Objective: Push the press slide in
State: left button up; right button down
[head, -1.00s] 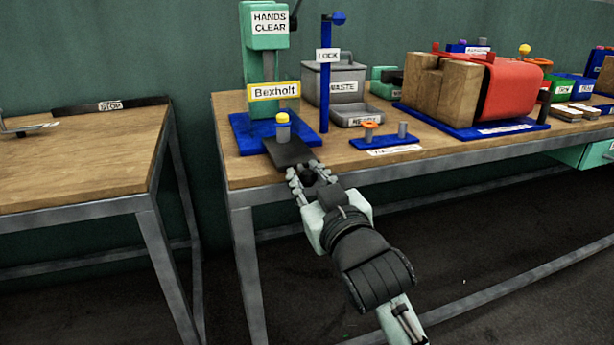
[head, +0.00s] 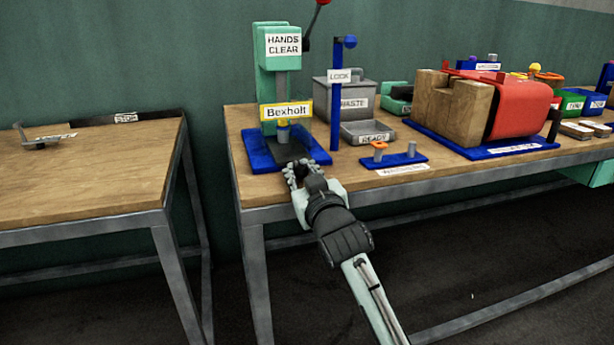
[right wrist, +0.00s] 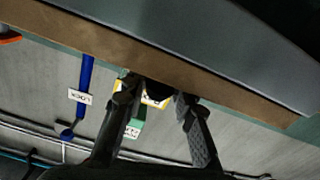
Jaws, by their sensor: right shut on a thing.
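The green press (head: 265,75) stands on a blue base (head: 258,150) near the front left corner of the right-hand bench. It carries a "HANDS CLEAR" sign and a yellow-framed "Bexholt" sign. The dark press slide (head: 290,151) lies at the base, mostly under the press head. A yellow-topped cylinder (head: 283,133) stands on it, directly below the Bexholt sign and partly hidden. My right gripper (head: 297,172) is shut at the slide's front end; its fingers hide the grip. In the right wrist view, the fingers (right wrist: 158,98) reach the bench edge. My left gripper is not in view.
A blue "LOCK" post (head: 336,105) stands right of the press. Behind it are a grey waste bin (head: 358,90) and a ready tray (head: 366,133). A blue pegged plate (head: 400,160) sits farther right. The left table (head: 85,180) is mostly clear.

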jog(key=shift+w+r, duration=0.15)
jog(key=c, duration=1.7)
grip_release()
jog(key=o, duration=0.5)
jog(key=shift+w, duration=0.1)
jog(key=v, duration=1.2)
